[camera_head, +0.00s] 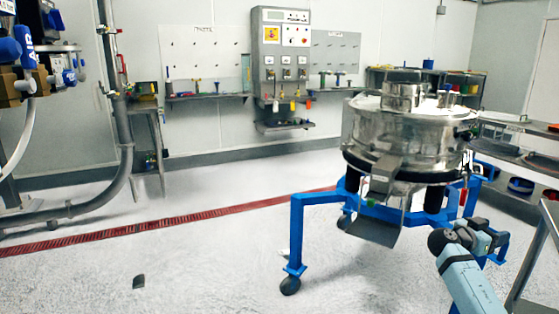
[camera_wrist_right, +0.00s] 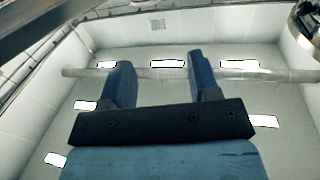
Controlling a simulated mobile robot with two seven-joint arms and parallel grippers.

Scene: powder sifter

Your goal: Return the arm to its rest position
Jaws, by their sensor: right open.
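My right arm comes in at the lower right of the head view, and its gripper (camera_head: 480,228) is in front of the blue stand of the steel sifter (camera_head: 405,135). In the right wrist view the gripper (camera_wrist_right: 163,75) has its two blue fingers apart with nothing between them. Behind the fingers are the ceiling and its lights. My left gripper is not in view.
The sifter stands on a blue wheeled frame (camera_head: 310,205). A steel shelf rack (camera_head: 520,155) is close on the right. Pipes and valves (camera_head: 122,150) stand at the left. A control panel (camera_head: 285,50) is on the back wall. The floor (camera_head: 190,265) at centre left is mostly clear.

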